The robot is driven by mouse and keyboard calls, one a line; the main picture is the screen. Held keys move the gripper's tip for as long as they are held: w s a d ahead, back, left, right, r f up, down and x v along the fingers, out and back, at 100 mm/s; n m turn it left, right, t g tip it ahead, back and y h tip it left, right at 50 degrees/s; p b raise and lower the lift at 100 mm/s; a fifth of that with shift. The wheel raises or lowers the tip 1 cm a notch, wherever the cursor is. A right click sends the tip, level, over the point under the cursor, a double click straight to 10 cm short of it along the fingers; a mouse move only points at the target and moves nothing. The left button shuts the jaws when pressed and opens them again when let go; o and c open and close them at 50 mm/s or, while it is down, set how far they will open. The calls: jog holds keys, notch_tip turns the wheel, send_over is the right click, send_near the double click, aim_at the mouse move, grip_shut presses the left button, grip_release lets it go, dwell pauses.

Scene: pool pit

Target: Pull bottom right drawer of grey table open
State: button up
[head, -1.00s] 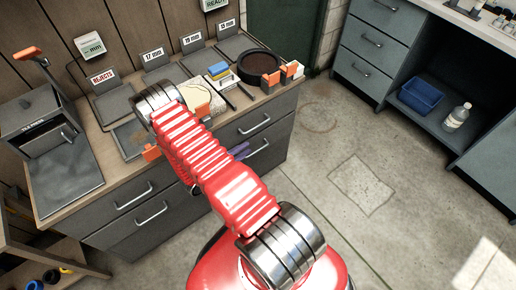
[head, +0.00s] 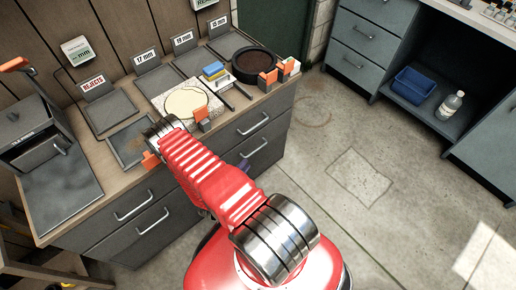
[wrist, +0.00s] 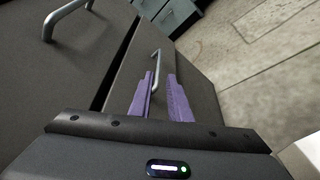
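The grey table (head: 120,245) has dark grey drawer fronts under a wooden top. The bottom right drawer (head: 272,158) has a silver bar handle (head: 254,147) and looks closed. In the wrist view, this handle (wrist: 156,68) stands upright in the picture just ahead of my gripper's purple fingers (wrist: 161,76). The fingers are apart and empty, with the handle's near end showing between them; I cannot tell whether they touch it. In the head view my arm hides most of the gripper; a bit of purple (head: 243,164) shows near the handle. The top right drawer's handle (wrist: 66,18) is left in the wrist view.
The tabletop holds labelled trays (head: 110,108), a white slab (head: 186,102), a dark round dish (head: 252,66) and orange-topped blocks. A grey cabinet (head: 370,40) with a blue bin (head: 416,92) and a bottle (head: 450,104) stands at right. The concrete floor between is clear.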

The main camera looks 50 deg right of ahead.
aim_at(258, 149)
jog(key=shift+d, duration=0.1)
jog(key=shift+x, duration=6.75)
jog(key=shift+w+f, duration=0.1)
jog(key=shift+w, duration=0.05)
jog(key=shift+c, duration=0.3)
grip_shut()
